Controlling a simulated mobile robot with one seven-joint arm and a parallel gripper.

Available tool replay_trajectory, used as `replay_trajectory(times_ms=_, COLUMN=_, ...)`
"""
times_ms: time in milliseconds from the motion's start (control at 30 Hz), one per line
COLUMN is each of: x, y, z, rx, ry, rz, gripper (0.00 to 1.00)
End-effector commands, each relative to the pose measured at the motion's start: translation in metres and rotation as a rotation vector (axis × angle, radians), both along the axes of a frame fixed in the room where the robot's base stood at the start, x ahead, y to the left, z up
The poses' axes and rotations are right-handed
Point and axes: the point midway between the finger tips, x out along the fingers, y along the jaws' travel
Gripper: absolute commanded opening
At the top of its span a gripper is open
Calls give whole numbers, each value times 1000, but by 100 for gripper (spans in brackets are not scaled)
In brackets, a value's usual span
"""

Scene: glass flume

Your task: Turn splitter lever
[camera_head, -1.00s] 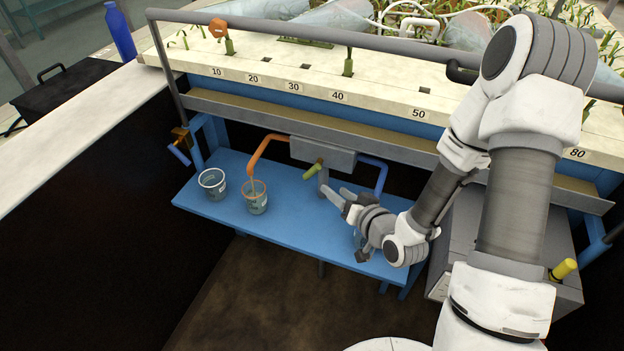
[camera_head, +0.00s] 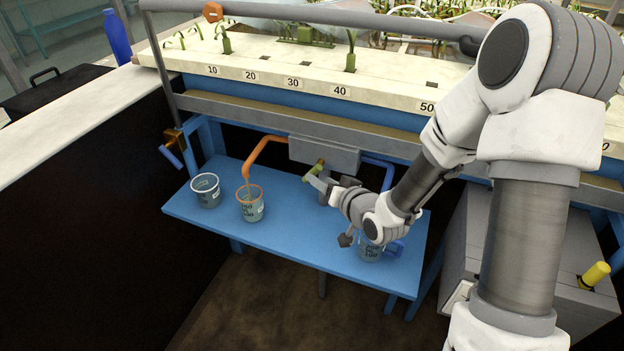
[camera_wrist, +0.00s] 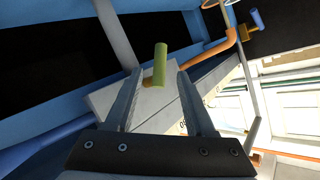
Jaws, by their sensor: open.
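The splitter is a grey box (camera_head: 325,153) under the flume in the head view. An orange pipe (camera_head: 262,150) leaves its left side and a blue pipe (camera_head: 384,172) its right. Its short yellow-green lever (camera_head: 317,167) sticks out below the box front. My gripper (camera_head: 318,181) is open at the lever. In the wrist view the lever (camera_wrist: 160,62) stands between the two open fingers of my gripper (camera_wrist: 160,74), with gaps on both sides. I cannot tell how deep it sits between them.
On the blue shelf (camera_head: 300,237), an orange-rimmed cup (camera_head: 251,210) stands under the orange pipe, with a clear cup (camera_head: 206,191) left of it. Another cup (camera_head: 369,251) stands below my wrist.

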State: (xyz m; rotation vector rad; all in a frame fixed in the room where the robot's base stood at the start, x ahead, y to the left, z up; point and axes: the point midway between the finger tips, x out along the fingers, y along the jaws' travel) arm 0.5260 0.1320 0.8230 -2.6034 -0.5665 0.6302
Motion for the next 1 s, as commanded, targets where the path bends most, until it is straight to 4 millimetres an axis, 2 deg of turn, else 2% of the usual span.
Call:
replay_trajectory(times_ms=100, x=20, y=12, z=-10, rx=1, ry=0, rz=2, gripper=55)
replay_trajectory(times_ms=300, x=41, y=24, z=-18, rx=1, ry=0, rz=1, gripper=55)
replay_trajectory(times_ms=733, x=49, y=28, z=-20, rx=0, ry=0, rz=0, gripper=55)
replay_trajectory(times_ms=1000, x=48, y=28, z=-20, rx=0, ry=0, rz=0, gripper=6)
